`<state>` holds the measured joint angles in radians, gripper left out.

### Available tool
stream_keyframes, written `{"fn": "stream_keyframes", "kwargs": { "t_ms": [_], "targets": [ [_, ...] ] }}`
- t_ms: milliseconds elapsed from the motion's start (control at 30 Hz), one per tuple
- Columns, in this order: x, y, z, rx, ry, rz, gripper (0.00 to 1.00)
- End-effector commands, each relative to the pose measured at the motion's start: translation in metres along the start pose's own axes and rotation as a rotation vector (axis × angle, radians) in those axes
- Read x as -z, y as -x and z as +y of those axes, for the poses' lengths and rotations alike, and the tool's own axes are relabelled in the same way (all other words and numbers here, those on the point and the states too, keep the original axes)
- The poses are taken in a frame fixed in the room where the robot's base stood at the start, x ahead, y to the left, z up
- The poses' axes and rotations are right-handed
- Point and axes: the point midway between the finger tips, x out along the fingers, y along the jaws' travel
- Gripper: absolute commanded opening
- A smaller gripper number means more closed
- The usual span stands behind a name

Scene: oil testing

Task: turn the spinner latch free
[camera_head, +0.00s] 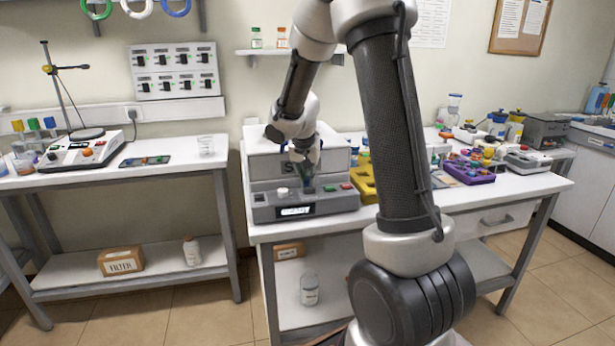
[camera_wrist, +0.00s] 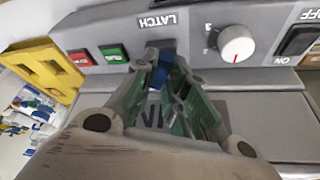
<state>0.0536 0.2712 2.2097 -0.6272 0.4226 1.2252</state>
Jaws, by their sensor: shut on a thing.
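The spinner (camera_head: 305,205) is a grey machine at the left end of the middle bench, with a sloping front panel. Its blue latch (camera_wrist: 167,58) sits beside the printed word LATCH, which appears upside down in the wrist view. My gripper (camera_wrist: 165,62) is shut on the blue latch, with a green-sided finger on each side of it. Fingers and latch hide much of each other. In the head view my gripper (camera_head: 305,168) reaches down to the front panel, and the latch is too small to make out there.
Near the latch are a white dial (camera_wrist: 236,43), a green button (camera_wrist: 113,53), a red button (camera_wrist: 80,57) and a black switch (camera_wrist: 300,41). A yellow rack (camera_head: 363,183) stands close to the machine's right. A purple tray (camera_head: 470,172) lies farther right.

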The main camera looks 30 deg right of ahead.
Motion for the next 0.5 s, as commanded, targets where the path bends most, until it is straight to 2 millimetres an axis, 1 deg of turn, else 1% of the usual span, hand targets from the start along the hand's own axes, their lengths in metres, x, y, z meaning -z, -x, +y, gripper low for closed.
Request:
{"fn": "stream_keyframes", "kwargs": {
  "t_ms": [500],
  "targets": [
    [0.0013,0.0000,0.0032,0.125,0.295,0.001,0.00]
  ]
}}
